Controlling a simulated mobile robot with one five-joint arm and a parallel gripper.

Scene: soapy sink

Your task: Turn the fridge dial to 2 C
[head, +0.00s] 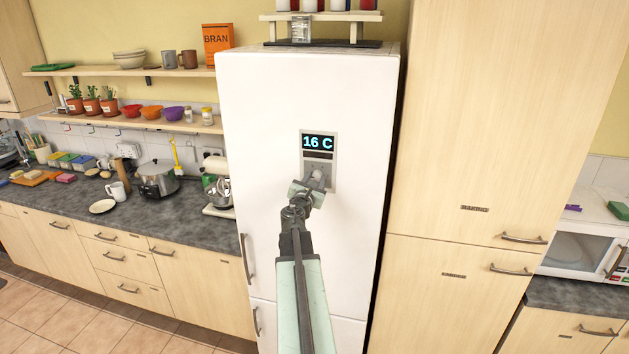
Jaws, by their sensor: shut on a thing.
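The white fridge (265,150) stands upright in the middle of the head view, its doors closed. A grey control panel (333,158) is set in its upper door. The panel's display (318,142) reads 16 C in blue on black. The dial (318,174) is a small grey knob low on the panel, mostly covered by my gripper. My gripper (316,183) is at the panel and shut on the dial. My arm reaches up to it from the bottom of the view and hides part of the fridge door.
Tall wooden cabinets (490,120) stand close on the fridge's right. A dark worktop (130,195) on the left holds a slow cooker (157,180), a mug and a stand mixer. A rack (322,18) sits on top of the fridge. The door around the panel is bare.

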